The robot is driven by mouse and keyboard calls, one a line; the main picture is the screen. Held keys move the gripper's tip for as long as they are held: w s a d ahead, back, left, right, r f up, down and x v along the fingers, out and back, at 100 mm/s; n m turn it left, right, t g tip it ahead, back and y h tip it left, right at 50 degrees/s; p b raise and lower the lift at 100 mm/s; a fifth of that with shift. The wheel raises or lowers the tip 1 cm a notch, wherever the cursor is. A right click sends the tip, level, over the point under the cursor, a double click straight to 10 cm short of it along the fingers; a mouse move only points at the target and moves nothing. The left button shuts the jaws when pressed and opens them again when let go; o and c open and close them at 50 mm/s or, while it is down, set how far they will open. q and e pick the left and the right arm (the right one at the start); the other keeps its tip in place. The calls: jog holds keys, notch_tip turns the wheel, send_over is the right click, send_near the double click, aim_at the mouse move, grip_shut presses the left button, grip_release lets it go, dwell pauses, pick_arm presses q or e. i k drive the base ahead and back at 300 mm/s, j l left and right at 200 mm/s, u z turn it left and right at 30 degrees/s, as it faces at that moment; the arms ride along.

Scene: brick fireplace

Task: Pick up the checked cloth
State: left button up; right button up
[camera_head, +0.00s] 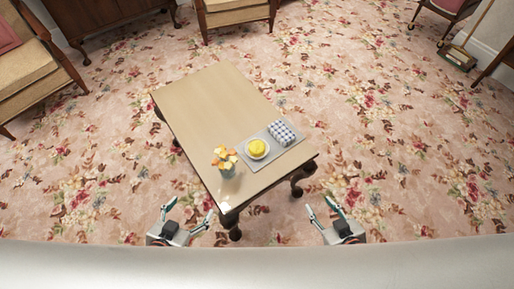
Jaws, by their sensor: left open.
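The checked cloth (281,133), blue-grey and white and folded into a small block, lies on the right part of a grey tray (257,164). The tray lies across the near right end of a low wooden table (206,105). My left gripper (187,214) is open and empty, in front of the table's near end and to its left. My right gripper (323,209) has its fingers apart, empty, in front of the table's near right corner. Both grippers are well apart from the cloth.
A yellow round item on a white plate (248,154) sits on the tray, left of the cloth. A vase of orange and yellow flowers (226,168) stands at the table's near corner. The far tabletop is bare. Armchairs (27,66) stand at the back on flowered carpet.

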aim_at(281, 133)
jog(key=i+l, duration=0.1)
jog(key=l, duration=0.25)
jog(key=i+l, duration=0.15)
jog(key=l, duration=0.2)
jog(key=i+l, duration=0.1)
jog(key=l, duration=0.25)
jog(key=i+l, duration=0.1)
jog(key=l, duration=0.25)
